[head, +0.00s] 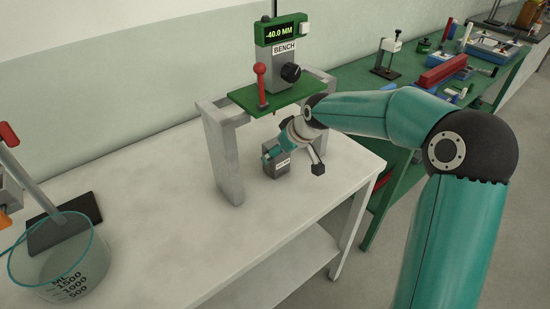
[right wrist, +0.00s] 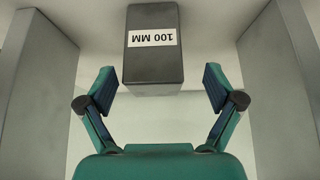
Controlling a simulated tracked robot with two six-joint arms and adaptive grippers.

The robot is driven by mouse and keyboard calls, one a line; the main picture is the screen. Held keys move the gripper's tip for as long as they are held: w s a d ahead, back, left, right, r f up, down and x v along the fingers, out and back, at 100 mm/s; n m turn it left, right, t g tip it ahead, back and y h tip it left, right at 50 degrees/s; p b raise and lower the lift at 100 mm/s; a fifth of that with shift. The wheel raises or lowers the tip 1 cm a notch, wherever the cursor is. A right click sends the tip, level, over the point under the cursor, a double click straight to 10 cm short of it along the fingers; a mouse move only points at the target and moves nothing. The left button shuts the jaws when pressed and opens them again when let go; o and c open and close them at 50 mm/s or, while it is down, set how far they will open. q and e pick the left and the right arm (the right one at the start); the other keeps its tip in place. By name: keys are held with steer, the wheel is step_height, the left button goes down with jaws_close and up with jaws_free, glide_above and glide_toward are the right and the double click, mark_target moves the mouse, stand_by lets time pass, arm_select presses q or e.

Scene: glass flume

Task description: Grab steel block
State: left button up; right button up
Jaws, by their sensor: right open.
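The steel block (head: 277,168) is a small dark grey block standing on the white bench, under the raised green plate. In the right wrist view the block (right wrist: 153,68) shows a white label reading "100 MM", upside down. My right gripper (head: 294,162) reaches in under the plate and partly covers the block in the head view. In the right wrist view the gripper (right wrist: 160,90) is open, with one finger on either side of the block's near end. Gaps show between the fingers and the block. My left gripper is not in view.
Two grey uprights flank the block; the left one (head: 222,155) shows fully. The green plate (head: 282,93) above carries a red lever and a "-40.0 MM" display. A glass beaker (head: 60,270) stands at the left. The bench front (head: 190,225) is clear.

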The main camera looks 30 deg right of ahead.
steer(key=x, duration=0.3)
steer(key=p+x, duration=0.1)
steer(key=x, duration=0.1)
steer(key=shift+w+d, duration=0.15)
steer(key=shift+d, duration=0.2)
steer(key=shift+r, duration=0.1)
jaws_close()
